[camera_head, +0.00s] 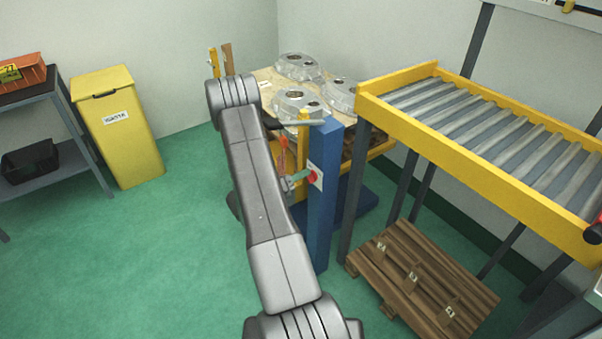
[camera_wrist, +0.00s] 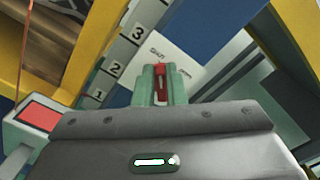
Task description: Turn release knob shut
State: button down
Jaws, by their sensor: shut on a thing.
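The red release knob (camera_head: 313,177) sits on a white plate (camera_head: 319,171) on the side of a blue post (camera_head: 322,225). In the wrist view the red knob (camera_wrist: 161,82) shows between the teal fingertips of my gripper (camera_wrist: 155,85), which are shut on it. A white plate (camera_wrist: 186,62) lies behind it with small printing near the knob, which looks like "SHUT". In the head view my gripper (camera_head: 300,177) reaches the knob from the left. The fingers hide part of the knob, and I cannot tell its exact turn.
A numbered strip (camera_wrist: 117,66) runs beside the plate. Aluminium castings (camera_head: 297,103) lie behind the post. A yellow-framed roller conveyor (camera_head: 455,125) and a wooden pallet (camera_head: 425,280) stand to the right. A yellow bin (camera_head: 118,130) stands left. The green floor on the left is clear.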

jog(key=shift+f+n, duration=0.1)
jog(key=shift+n, duration=0.3)
jog(key=c, duration=1.5)
grip_release()
jog(key=shift+a, duration=0.1)
jog(key=p+v, duration=0.1)
jog(key=v, duration=1.2)
jog(key=shift+s+a, duration=0.25)
jog(key=shift+a, duration=0.05)
jog(key=shift+w+d, duration=0.1)
jog(key=x, duration=1.3)
jog(key=shift+w+d+b, duration=0.2)
jog(key=shift+d+b, duration=0.1)
jog(key=shift+b, duration=0.1)
jog(key=shift+a, duration=0.15)
